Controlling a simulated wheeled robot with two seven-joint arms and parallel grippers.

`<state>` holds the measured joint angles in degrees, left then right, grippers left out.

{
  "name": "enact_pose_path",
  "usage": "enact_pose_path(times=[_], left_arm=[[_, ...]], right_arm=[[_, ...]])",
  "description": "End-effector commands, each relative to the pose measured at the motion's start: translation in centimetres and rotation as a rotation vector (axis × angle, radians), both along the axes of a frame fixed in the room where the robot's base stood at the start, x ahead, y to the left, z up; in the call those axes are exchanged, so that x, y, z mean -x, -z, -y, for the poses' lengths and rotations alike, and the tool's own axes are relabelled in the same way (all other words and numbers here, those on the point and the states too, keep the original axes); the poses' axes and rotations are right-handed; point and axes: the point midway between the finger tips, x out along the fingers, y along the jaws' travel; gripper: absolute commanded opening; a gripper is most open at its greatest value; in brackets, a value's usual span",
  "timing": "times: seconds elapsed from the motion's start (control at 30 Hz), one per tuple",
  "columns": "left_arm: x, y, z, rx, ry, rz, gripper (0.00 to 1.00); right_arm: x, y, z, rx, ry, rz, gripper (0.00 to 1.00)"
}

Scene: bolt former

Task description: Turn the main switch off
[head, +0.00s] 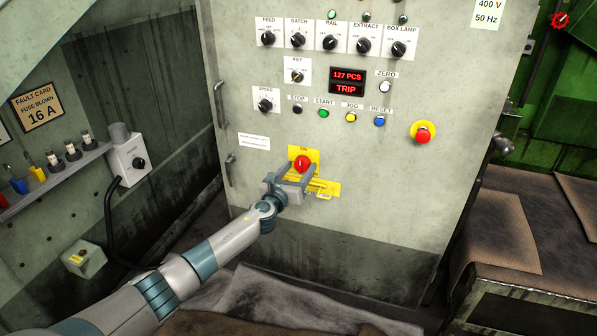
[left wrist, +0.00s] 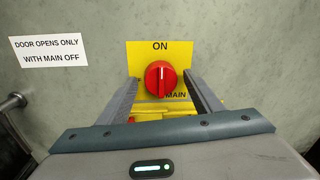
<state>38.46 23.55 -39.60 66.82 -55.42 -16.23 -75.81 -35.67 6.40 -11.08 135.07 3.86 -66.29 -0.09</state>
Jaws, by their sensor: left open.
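The main switch is a red rotary knob (head: 302,163) on a yellow plate (head: 316,154), low on the grey cabinet door. In the left wrist view the knob (left wrist: 161,78) has its grip ridge upright, toward the word ON, with MAIN printed at lower right. My left gripper (head: 297,175) is in front of the knob. Its two fingers are apart, one on each side of the knob in the left wrist view (left wrist: 163,92). I cannot tell whether they touch it. Yellow parts below the knob are partly hidden by the gripper. My right gripper is not in view.
The cabinet door (head: 360,200) bears several selector knobs, push buttons, a red display (head: 347,82) reading 127 PCS TRIP, and a red emergency button (head: 423,134). A label (left wrist: 48,50) reads DOOR OPENS ONLY WITH MAIN OFF. A shelf (head: 60,178) with fuses is at left.

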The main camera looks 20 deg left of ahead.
Motion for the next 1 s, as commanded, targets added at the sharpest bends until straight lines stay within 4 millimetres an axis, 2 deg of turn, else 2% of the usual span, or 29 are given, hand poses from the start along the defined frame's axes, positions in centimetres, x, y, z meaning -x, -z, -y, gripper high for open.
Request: enact_pose_path(times=[0.23, 0.27, 0.4, 0.43, 0.77, 1.0], left_arm=[[-0.02, 0.00, 0.03, 0.001, 0.001, 0.000, 0.59], [-0.02, 0.00, 0.03, 0.001, 0.001, 0.000, 0.55], [-0.01, 0.01, 0.03, 0.001, 0.001, 0.000, 0.21], [-0.01, 0.01, 0.03, 0.001, 0.001, 0.000, 0.18], [0.02, 0.10, 0.07, 0.024, 0.001, -0.001, 0.18], [0.04, 0.26, 0.16, 0.116, 0.003, -0.005, 0.18]], right_arm=[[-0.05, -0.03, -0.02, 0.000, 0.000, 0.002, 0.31], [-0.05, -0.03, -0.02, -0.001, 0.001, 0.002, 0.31], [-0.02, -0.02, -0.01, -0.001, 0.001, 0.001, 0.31], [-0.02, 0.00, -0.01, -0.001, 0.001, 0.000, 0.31], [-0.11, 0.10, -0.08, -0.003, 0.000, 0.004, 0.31], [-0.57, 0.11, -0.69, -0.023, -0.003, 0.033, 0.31]])
